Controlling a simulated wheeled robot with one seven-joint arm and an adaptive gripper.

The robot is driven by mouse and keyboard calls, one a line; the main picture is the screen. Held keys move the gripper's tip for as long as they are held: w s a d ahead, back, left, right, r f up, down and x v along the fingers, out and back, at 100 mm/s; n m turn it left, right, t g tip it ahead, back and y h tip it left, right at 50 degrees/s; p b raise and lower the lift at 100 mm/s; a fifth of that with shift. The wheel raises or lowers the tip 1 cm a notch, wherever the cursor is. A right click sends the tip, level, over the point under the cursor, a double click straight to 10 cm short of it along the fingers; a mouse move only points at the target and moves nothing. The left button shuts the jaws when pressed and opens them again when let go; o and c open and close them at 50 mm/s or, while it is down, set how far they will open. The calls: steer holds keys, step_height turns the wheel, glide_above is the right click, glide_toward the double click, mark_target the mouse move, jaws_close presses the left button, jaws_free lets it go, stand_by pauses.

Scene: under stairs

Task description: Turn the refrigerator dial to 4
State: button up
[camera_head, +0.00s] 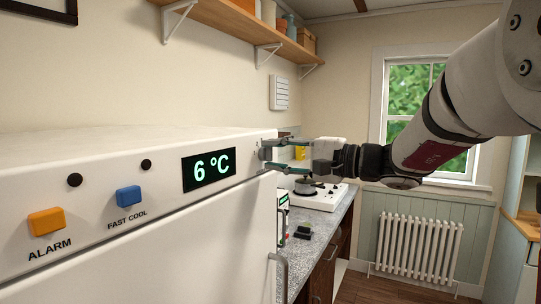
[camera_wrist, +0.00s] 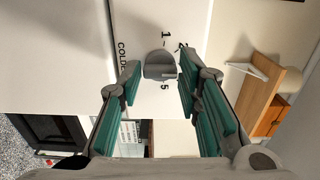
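The white refrigerator (camera_head: 150,235) fills the left of the head view. Its front panel has a display (camera_head: 208,166) reading 6 °C. The grey dial (camera_wrist: 160,66) shows in the wrist view, with a "1" above it, a "5" below it and partly hidden "COLD..." lettering to its left. In the head view the dial is mostly hidden behind the fingers. My gripper (camera_wrist: 158,84) is open, with teal-padded fingers on either side of the dial and gaps showing between. In the head view my gripper (camera_head: 276,154) is at the panel's right end.
An orange ALARM button (camera_head: 47,222) and a blue FAST COOL button (camera_head: 129,196) are on the panel. A speckled counter (camera_head: 318,233) with a white appliance (camera_head: 322,198) lies beyond. A wooden shelf (camera_head: 240,25) hangs above.

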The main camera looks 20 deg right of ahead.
jaws_close()
steer(key=shift+m, duration=0.4)
steer(key=m, duration=0.2)
steer(key=shift+f+m, duration=0.1)
steer(key=shift+m, duration=2.4)
steer(key=o, duration=0.7)
jaws_free()
steer(key=shift+c, duration=0.2)
